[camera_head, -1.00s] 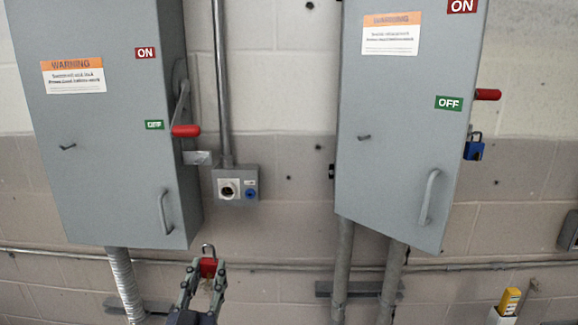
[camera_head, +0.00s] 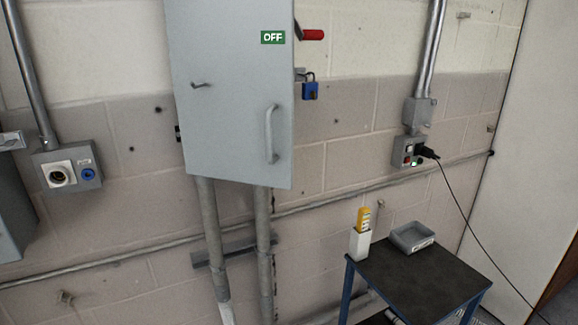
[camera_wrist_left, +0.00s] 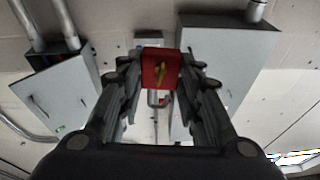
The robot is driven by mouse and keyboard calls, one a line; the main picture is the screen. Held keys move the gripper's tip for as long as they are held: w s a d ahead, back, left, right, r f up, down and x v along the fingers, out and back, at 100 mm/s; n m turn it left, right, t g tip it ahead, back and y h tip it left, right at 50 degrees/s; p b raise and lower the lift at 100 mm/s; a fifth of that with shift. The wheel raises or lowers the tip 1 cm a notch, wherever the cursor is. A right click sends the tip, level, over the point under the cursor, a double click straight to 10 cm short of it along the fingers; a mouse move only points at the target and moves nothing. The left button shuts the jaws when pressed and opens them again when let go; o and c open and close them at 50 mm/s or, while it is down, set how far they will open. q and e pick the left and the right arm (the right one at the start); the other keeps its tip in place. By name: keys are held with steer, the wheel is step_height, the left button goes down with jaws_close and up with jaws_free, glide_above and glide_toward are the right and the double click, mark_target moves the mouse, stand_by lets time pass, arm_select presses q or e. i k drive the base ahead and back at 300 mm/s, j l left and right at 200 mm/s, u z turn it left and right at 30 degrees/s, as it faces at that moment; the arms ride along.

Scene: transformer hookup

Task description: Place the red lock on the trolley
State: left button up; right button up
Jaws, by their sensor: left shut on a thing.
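The red lock (camera_wrist_left: 160,69) shows in the left wrist view, with its brass-coloured keyhole side facing the camera and its shackle pointing away. My left gripper (camera_wrist_left: 161,80) is shut on it, one finger on each side. Neither the lock nor my left gripper is in the head view now. The trolley (camera_head: 418,282) stands at the lower right of the head view, with a dark top and blue legs. My right gripper is in neither view.
On the trolley stand a grey tray (camera_head: 412,237) and a white holder (camera_head: 360,244) with a yellow device (camera_head: 364,219). The trolley's front top is clear. A grey cabinet (camera_head: 230,100) carries a blue lock (camera_head: 310,91). A black cable (camera_head: 470,220) hangs right of the trolley.

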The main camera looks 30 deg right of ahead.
mark_target(411, 299)
steer(key=z, duration=1.25)
